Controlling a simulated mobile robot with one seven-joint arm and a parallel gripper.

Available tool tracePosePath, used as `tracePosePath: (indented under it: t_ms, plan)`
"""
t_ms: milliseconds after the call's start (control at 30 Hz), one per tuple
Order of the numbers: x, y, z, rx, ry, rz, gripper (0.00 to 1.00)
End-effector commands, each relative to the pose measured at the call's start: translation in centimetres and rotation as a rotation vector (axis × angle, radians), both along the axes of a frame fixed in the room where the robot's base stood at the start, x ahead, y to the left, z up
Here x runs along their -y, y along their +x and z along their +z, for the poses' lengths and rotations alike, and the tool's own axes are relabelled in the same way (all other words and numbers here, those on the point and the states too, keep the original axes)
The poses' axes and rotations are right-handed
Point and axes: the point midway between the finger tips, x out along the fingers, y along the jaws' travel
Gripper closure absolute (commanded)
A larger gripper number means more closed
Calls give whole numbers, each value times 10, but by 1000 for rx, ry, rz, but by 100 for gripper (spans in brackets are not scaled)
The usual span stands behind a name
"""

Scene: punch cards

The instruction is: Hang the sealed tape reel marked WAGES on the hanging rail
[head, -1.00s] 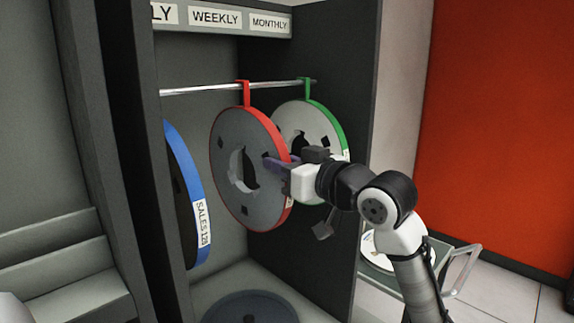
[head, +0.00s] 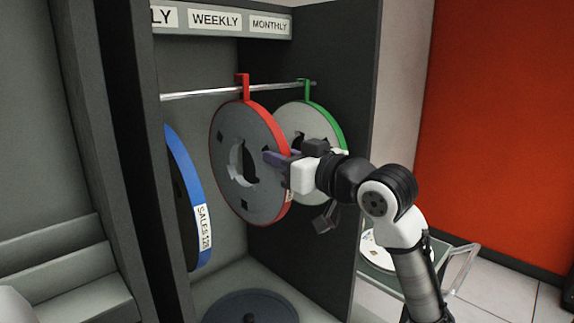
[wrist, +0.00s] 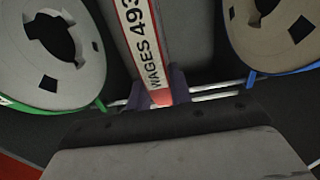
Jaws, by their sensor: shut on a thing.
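The red-rimmed tape reel (head: 228,185) carries the label WAGES 493 (wrist: 146,45) in the wrist view. My gripper (head: 283,158) is shut on its right rim and holds it upright inside the cabinet. The reel's red hook (head: 243,82) is at the hanging rail (head: 200,93), its top a little above the bar in the head view. I cannot tell whether the hook is over the bar or in front of it. In the wrist view, the purple fingers grip the rim on either side of the label.
A green-rimmed reel (head: 305,130) hangs on the rail behind, to the right. A blue-rimmed reel marked SALES 128 (head: 190,190) is at the left. A dark blue disc (head: 250,308) lies on the cabinet floor. The cabinet's dark right wall (head: 345,90) stands close to my arm.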

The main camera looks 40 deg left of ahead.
Motion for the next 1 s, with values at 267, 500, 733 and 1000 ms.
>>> tracePosePath:
  t_ms: [267,500,733,1000]
  plan:
    - [1,0,6,2,6,-1,100]
    - [3,0,6,2,6,-1,100]
    - [19,-2,5,2,6,-3,100]
    - [39,-4,5,2,6,-3,100]
